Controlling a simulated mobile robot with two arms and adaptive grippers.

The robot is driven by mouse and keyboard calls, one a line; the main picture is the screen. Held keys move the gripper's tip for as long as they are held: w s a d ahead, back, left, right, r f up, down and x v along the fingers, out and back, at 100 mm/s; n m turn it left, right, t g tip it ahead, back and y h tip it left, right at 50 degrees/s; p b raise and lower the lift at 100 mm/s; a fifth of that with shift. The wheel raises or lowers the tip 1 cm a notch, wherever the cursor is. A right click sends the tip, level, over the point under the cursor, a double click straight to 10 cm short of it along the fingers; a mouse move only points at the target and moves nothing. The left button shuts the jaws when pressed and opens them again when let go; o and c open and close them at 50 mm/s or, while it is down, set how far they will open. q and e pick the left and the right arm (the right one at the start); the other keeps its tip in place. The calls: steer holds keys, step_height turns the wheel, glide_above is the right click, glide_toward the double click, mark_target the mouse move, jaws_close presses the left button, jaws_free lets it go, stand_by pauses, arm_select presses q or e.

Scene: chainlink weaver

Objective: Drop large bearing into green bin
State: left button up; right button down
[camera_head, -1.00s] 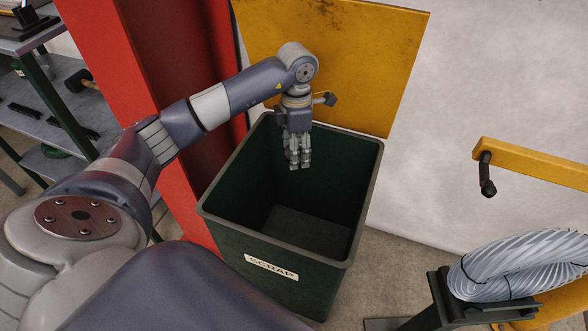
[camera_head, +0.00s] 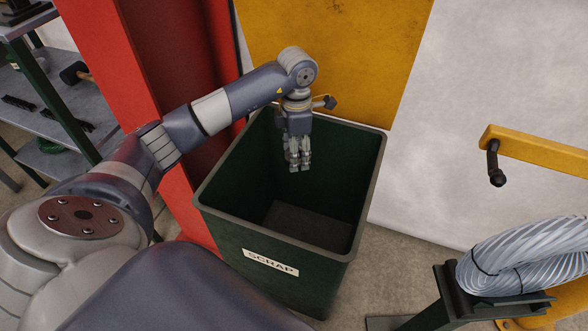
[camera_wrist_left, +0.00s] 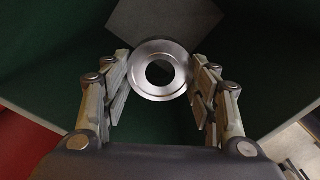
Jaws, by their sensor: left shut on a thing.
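The green bin (camera_head: 322,243), labelled SCRAP, stands open on the floor in the head view. My left gripper (camera_head: 299,168) points down inside the bin's mouth, near its back wall. In the left wrist view my left gripper (camera_wrist_left: 160,95) has its fingers on both sides of a large bearing (camera_wrist_left: 160,87), a shiny metal ring with a round hole. It is shut on the bearing, with the bin's dark green walls and grey floor beyond. The bearing is too small or hidden to make out in the head view. My right gripper is not in view.
A red column (camera_head: 118,75) stands left of the bin and a yellow panel (camera_head: 335,50) behind it. A yellow bar with a black handle (camera_head: 494,165) juts in at right. A coil of wire (camera_head: 525,262) rests on a stand at lower right. Shelves stand at far left.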

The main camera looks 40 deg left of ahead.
arm_select(q)
steer(key=o, duration=1.2)
steer(key=shift+o, duration=0.2)
step_height(320, 180, up, 12)
